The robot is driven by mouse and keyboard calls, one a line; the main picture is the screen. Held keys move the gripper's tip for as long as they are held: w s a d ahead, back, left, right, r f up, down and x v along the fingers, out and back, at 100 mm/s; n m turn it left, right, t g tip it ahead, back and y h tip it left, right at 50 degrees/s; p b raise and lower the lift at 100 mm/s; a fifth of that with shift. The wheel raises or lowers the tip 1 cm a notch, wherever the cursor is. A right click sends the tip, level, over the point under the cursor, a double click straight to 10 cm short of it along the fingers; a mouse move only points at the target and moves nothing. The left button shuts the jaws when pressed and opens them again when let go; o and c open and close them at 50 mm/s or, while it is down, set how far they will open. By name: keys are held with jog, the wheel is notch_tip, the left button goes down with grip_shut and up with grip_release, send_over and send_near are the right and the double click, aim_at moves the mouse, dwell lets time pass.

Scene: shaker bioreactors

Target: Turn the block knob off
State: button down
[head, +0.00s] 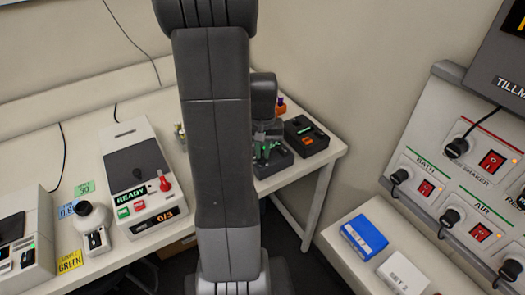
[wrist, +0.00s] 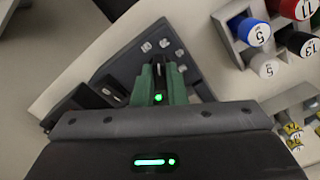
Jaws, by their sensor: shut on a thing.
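A dark block (head: 276,167) stands near the table's right end, partly hidden behind my arm in the head view. In the wrist view the dark block (wrist: 195,72) shows several pale round spots on its top. My gripper (head: 264,150) points down at this block. In the wrist view the green fingers of my gripper (wrist: 161,72) are closed on a small dark knob (wrist: 159,68) at the block. The fingers cover most of the knob, so I cannot tell which way it is turned.
A black unit with an orange display (head: 307,137) stands just right of the block. Coloured numbered caps (wrist: 257,36) sit in racks at the right of the wrist view. A READY machine (head: 140,175) stands left. A socket panel (head: 455,170) is at the far right.

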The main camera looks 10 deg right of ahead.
aim_at(263, 152)
jog(key=n+b, duration=0.1)
jog(key=n, duration=0.5)
dwell(0.7)
jog(key=c, duration=1.5)
grip_release()
jog(key=shift+o, duration=0.2)
notch_tip(263, 152, up, 14)
jog(key=shift+b, duration=0.3)
jog(key=shift+f, duration=0.1)
notch_tip(263, 152, down, 14)
jog(key=shift+r+p, duration=0.1)
jog(key=shift+p, duration=0.2)
